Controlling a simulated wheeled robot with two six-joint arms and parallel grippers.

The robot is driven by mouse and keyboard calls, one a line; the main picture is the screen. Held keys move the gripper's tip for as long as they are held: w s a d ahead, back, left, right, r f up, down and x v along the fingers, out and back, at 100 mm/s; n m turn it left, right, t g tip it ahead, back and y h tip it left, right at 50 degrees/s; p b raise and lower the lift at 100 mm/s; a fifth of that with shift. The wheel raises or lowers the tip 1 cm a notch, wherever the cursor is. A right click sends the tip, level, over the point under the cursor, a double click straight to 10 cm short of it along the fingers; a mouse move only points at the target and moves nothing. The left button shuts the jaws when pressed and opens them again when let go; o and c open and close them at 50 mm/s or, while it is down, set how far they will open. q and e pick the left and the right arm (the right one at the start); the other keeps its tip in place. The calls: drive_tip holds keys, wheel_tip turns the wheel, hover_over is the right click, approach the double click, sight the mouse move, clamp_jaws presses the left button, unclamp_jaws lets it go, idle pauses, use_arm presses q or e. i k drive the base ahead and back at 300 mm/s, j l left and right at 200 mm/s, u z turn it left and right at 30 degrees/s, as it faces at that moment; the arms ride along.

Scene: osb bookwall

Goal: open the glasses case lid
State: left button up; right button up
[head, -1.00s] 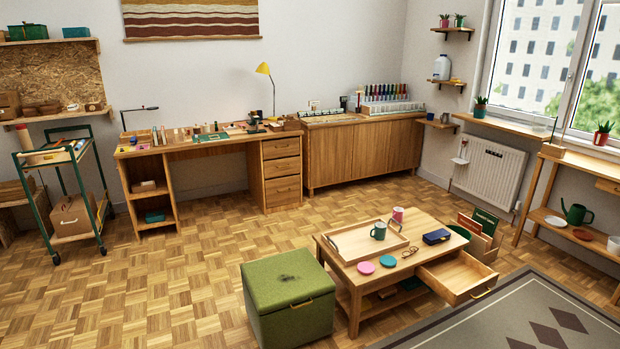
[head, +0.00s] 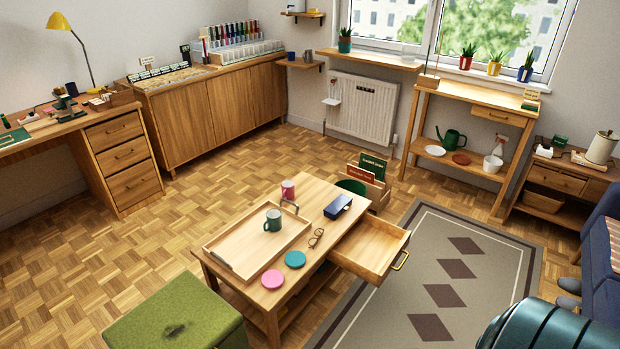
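The glasses case (head: 338,207) is a small dark blue box on the coffee table (head: 318,194), near its back right edge. Its lid looks shut, though it is small in the view. A pair of glasses (head: 316,238) lies on the table in front of the case, apart from it. Neither of my grippers is in view.
A wooden tray (head: 222,262) with a green mug (head: 273,220) takes up the table's left side. The table's drawer (head: 372,250) is pulled out to the right. A green pouffe (head: 172,318) stands at front left.

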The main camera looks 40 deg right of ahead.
sight(340, 203)
drive_tip(key=i+l, duration=0.1)
drive_tip(key=l, duration=0.25)
drive_tip(key=i+l, duration=0.15)
drive_tip(key=l, duration=0.25)
drive_tip(key=i+l, duration=0.1)
drive_tip(key=l, duration=0.25)
drive_tip(key=i+l, duration=0.1)
drive_tip(key=l, duration=0.3)
drive_tip(key=i+l, duration=0.15)
drive_tip(key=l, duration=0.2)
drive_tip(key=i+l, duration=0.1)
drive_tip(key=l, duration=0.3)
